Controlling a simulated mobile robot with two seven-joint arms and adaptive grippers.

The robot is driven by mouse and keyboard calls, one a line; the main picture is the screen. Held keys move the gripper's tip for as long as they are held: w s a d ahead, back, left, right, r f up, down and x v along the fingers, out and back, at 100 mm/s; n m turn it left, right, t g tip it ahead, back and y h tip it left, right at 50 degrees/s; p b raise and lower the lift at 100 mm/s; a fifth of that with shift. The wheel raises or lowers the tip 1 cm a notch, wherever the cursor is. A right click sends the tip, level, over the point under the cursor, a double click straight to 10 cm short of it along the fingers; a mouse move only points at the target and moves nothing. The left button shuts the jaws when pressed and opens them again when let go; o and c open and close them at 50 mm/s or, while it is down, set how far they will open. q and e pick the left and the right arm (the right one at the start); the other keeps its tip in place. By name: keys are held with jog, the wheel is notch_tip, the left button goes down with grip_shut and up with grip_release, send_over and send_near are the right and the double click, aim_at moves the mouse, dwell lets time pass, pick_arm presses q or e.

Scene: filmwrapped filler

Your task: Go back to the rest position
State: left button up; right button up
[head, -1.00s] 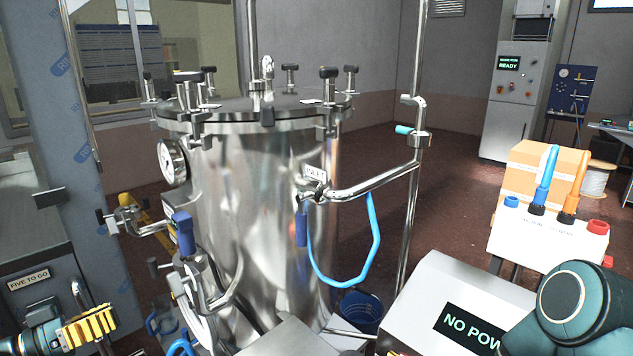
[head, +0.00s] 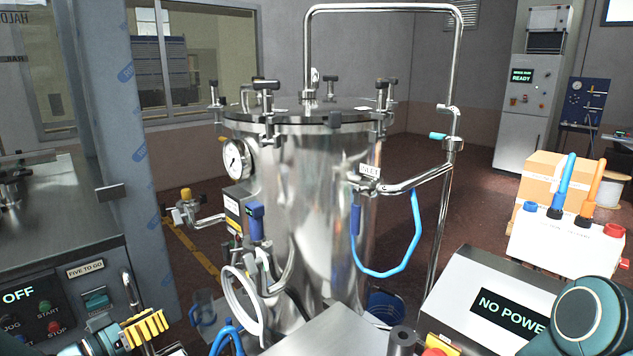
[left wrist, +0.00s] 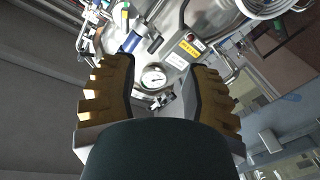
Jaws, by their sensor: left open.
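My left gripper (head: 146,328) shows its yellow ribbed fingers at the lower left of the head view, in front of the grey control cabinet. In the left wrist view its two fingers (left wrist: 158,78) are spread apart with nothing between them. Beyond the gap, the round gauge (left wrist: 153,78) of the steel vessel shows some way off. My right arm's teal link (head: 588,318) fills the lower right corner of the head view. The right gripper itself is out of view.
The steel vessel (head: 325,200) stands in the middle, with its pressure gauge (head: 236,160), pipes and blue hose (head: 403,262). The cabinet (head: 45,255) reading OFF is at left. A NO POWER box (head: 478,285) is at right. Open floor lies behind.

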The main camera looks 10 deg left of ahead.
pick_arm(q)
jog(key=w+d+f+n+g+y, duration=0.2)
jog(key=d+f+y, duration=0.1)
jog(key=d+f, duration=0.5)
jog(key=w+d+f+n+g+y, duration=0.1)
jog(key=w+d+f+g+y, duration=0.1)
jog(key=d+f, duration=0.65)
jog(key=s+d+f+g, duration=0.4)
jog(key=s+d+f, duration=0.1)
jog(key=s, duration=0.3)
jog(key=s+d+f+m+g, duration=0.1)
jog(key=s+d+f+g, duration=0.4)
jog(key=s+f, duration=0.3)
jog(key=shift+s+d+f, duration=0.3)
jog(key=shift+s+d, duration=0.2)
jog(key=shift+d, duration=0.05)
jog(key=shift+w, duration=0.1)
